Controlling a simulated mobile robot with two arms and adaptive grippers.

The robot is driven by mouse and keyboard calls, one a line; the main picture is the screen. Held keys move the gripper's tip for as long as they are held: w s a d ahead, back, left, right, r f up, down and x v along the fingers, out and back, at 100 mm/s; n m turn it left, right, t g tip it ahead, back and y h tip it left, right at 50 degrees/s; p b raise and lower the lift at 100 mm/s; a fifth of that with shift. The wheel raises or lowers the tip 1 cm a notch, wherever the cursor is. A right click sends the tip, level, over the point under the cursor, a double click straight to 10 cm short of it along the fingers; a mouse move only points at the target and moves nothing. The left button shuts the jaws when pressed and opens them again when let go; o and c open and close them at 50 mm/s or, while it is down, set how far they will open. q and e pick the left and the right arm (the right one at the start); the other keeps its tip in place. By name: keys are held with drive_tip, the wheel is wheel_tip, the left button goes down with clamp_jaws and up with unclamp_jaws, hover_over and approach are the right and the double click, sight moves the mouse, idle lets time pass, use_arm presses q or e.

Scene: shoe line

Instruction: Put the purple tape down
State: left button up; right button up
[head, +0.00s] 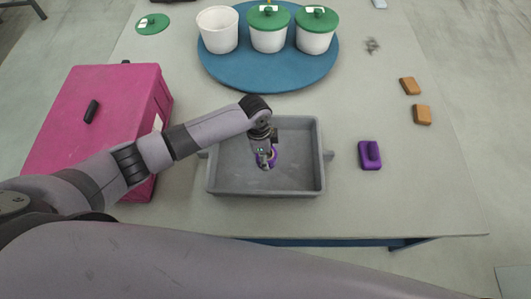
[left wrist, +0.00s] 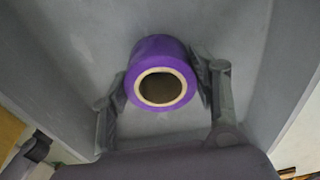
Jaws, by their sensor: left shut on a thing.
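The purple tape (left wrist: 158,58) is a roll with a pale inner core. In the left wrist view it sits between the two fingers of my left gripper (left wrist: 160,92), which is shut on it. In the head view the left gripper (head: 266,161) is over the inside of the grey tray (head: 227,180), and a bit of the purple tape (head: 273,155) shows by the fingers. I cannot tell whether the tape touches the tray floor. My right gripper is not in view.
A pink box (head: 115,85) stands left of the tray. A purple block with a handle (head: 370,155) lies to the right, with orange blocks (head: 422,114) behind it. A blue round mat (head: 250,78) holds white tubs, some green-lidded. The table's front right is clear.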

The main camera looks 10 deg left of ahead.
use_arm(q)
drive_tip(key=o, duration=1.2)
drive_tip(key=r, duration=0.4)
drive_tip(key=a+r, duration=0.1)
drive_tip(key=r, duration=0.3)
drive_tip(key=r+p, duration=0.1)
drive_tip(key=r, duration=0.3)
drive_tip(key=shift+s+a, duration=0.15)
drive_tip(key=shift+a, duration=0.05)
